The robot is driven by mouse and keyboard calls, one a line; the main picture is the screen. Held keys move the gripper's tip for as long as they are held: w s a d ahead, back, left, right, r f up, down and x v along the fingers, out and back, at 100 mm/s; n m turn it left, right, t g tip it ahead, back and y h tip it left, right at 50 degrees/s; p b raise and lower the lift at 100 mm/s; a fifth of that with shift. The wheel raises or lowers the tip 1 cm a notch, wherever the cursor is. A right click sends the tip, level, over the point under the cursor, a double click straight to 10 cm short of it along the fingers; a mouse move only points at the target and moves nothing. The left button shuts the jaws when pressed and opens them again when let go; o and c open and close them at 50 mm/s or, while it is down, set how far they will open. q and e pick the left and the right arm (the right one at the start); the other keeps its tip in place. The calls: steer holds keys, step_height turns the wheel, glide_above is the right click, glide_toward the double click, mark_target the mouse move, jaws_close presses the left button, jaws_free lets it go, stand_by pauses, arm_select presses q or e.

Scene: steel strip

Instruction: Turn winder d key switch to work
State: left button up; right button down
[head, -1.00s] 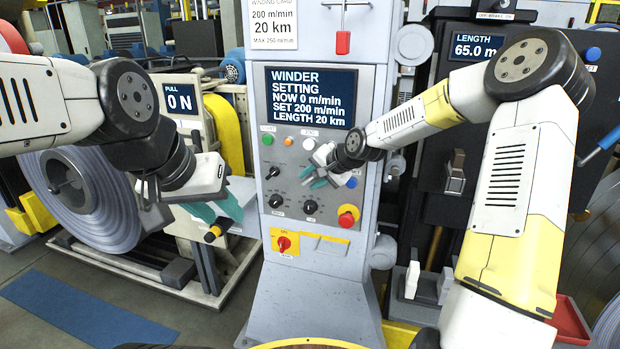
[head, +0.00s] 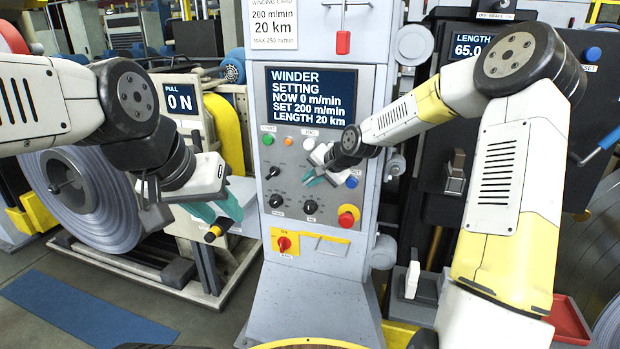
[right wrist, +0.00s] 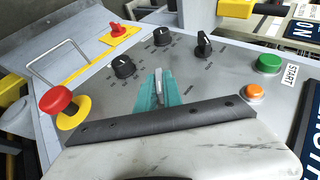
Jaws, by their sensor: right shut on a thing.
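The winder's grey control panel (head: 290,180) stands upright in the middle of the head view. My right gripper (head: 316,176) is at its middle, among the knobs and buttons. In the right wrist view its teal fingers (right wrist: 159,88) are shut on a small grey metal piece, the key (right wrist: 158,80). The key switch's base and position marks are hidden by the fingers, so I cannot tell which way it points. The winder screen (head: 311,98) reads SETTING, NOW 0 m/min. My left gripper (head: 216,208) is open and empty, left of the panel.
Black knobs (right wrist: 123,66) sit close by the right gripper, and a red stop button (head: 347,217) is below right. Green (right wrist: 270,64) and orange (right wrist: 254,92) buttons are nearby. A red switch on yellow (head: 284,243) is lower. A steel coil (head: 75,200) stands left.

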steer(key=shift+a+r+n+g+h, duration=0.15)
steer(key=shift+n+g+h, duration=0.1)
steer(key=shift+h, duration=0.3)
steer(key=shift+a+n+g+h, duration=0.15)
steer(key=shift+g+h, duration=0.1)
steer(key=shift+h, duration=0.3)
steer(key=g+h, duration=0.1)
steer(key=h, duration=0.1)
steer(key=n+h, duration=0.1)
steer(key=h, duration=0.2)
steer(key=shift+w+a+g, duration=0.15)
steer(key=shift+a+g, duration=0.05)
steer(key=shift+g, duration=0.2)
steer(key=g+h, duration=0.1)
steer(key=h, duration=0.3)
steer(key=shift+a+n, duration=0.15)
steer(key=shift+n, duration=0.25)
steer(key=shift+f+n+g+h, duration=0.1)
steer(key=shift+n+g+h, duration=0.2)
steer(key=shift+h, duration=0.8)
steer(key=shift+f+n+g+h, duration=0.1)
steer(key=shift+n+g+h, duration=0.15)
steer(key=shift+h, duration=0.85)
steer(key=c, duration=1.5)
jaws_free()
steer(key=shift+a, duration=0.1)
